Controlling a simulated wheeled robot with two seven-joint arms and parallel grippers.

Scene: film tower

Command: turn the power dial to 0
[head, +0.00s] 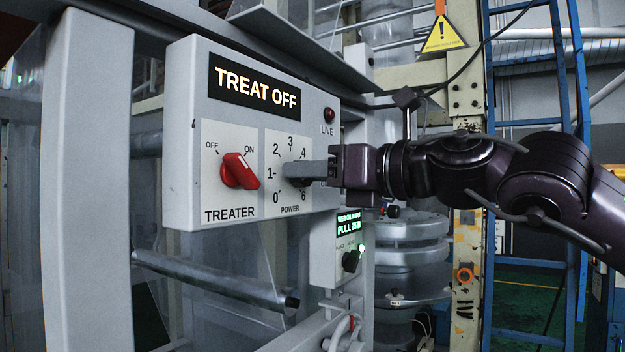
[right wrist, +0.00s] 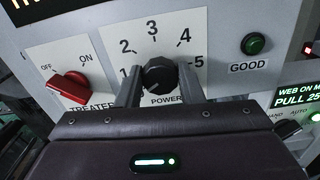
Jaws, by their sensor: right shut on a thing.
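The black power dial (right wrist: 160,72) sits on a white plate marked with numbers around it, in the right wrist view. In the head view only a dark sliver of the dial (head: 297,183) shows behind the gripper fingers. My right gripper (right wrist: 160,84) has one finger on each side of the dial and is shut on it. It also shows in the head view (head: 302,171), reaching in from the right. I cannot clearly tell which number the dial points to. My left gripper is not in view.
A red treater knob (head: 238,171) is close left of the dial. A lit "TREAT OFF" sign (head: 255,86) is above, with a dark red LIVE lamp (head: 329,115). A green GOOD lamp (right wrist: 254,44) is to the right. A smaller control box (head: 345,248) hangs below.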

